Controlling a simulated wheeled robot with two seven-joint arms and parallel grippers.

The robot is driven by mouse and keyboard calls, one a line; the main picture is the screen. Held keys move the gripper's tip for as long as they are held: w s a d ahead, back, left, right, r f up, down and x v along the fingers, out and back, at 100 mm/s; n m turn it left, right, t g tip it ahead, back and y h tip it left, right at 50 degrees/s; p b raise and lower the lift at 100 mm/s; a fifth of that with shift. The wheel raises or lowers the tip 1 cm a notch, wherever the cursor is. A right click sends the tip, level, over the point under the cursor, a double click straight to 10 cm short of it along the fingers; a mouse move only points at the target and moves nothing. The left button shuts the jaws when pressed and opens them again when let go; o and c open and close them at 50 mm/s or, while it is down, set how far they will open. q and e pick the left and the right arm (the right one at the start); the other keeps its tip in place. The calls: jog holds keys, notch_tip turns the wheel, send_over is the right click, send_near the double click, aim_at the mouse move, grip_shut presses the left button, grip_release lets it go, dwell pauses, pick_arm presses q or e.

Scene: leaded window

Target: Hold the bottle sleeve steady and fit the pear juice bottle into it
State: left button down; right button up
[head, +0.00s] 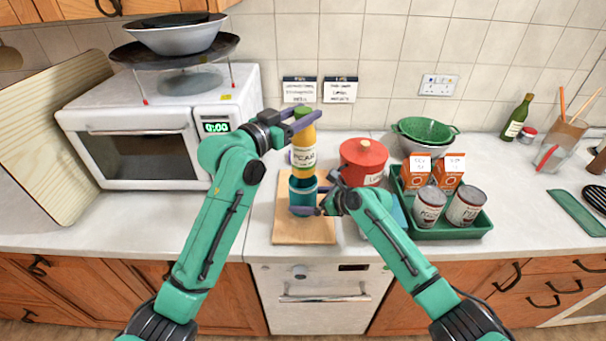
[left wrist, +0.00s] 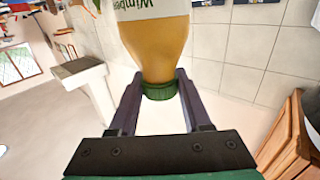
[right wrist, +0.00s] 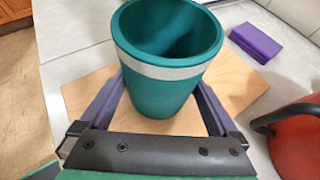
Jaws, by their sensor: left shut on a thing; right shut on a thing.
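The pear juice bottle (head: 304,157), yellow with a white label and green cap, is upright above the sleeve in the head view. My left gripper (head: 300,117) is shut on its neck just below the cap; the left wrist view shows the bottle (left wrist: 158,45) between the fingers. The teal bottle sleeve (head: 303,191) stands upright on the wooden board. My right gripper (head: 308,207) is shut around it. In the right wrist view the sleeve (right wrist: 165,85) has a pale band, and its open mouth looks empty. The exact gap between bottle and rim is unclear.
The sleeve stands on a wooden board (head: 290,233). A red lidded pot (head: 362,160) is close to the right, with a green tray (head: 455,232) of cans and cartons beyond. A white oven (head: 150,120) stands left. A purple block (right wrist: 256,42) lies behind the sleeve.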

aim_at(295, 167)
pick_arm(q)
notch_tip(295, 167, down, 13)
jog(key=shift+r, duration=0.1)
jog(key=shift+c, duration=1.8)
grip_release()
jog(key=shift+f, duration=0.2)
pick_arm(e)
jog(key=shift+a, duration=0.1)
pick_arm(q)
jog(key=v, duration=1.2)
jog(key=shift+r, duration=0.15)
